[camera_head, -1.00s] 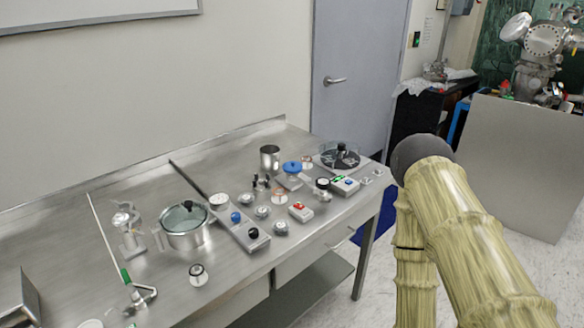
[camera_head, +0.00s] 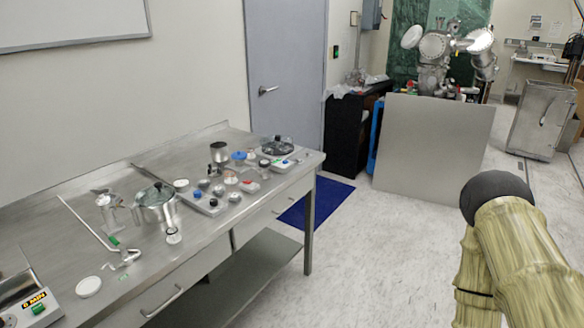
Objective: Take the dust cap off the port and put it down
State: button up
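I cannot pick out the dust cap or its port with certainty. A steel vacuum apparatus (camera_head: 432,75) with several round flanges stands at the back, partly hidden behind a grey panel. A small blue-topped item (camera_head: 238,156) sits among several small parts on the steel bench, but I cannot tell whether it is a cap on a port. My arm, in a yellowish ribbed cover with a dark rounded joint, shows at the lower right. My gripper is out of view.
The steel bench (camera_head: 150,262) runs along the left wall, with a glass-lidded pot (camera_head: 155,205) and a white disc (camera_head: 88,287) on it. A grey panel (camera_head: 432,145) stands before the apparatus.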

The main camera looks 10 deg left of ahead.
aim_at(238, 156)
jog(key=z, duration=0.35)
jog(key=i, duration=1.2)
jog(key=u, duration=1.3)
jog(key=i, duration=0.6)
jog(key=u, duration=0.6)
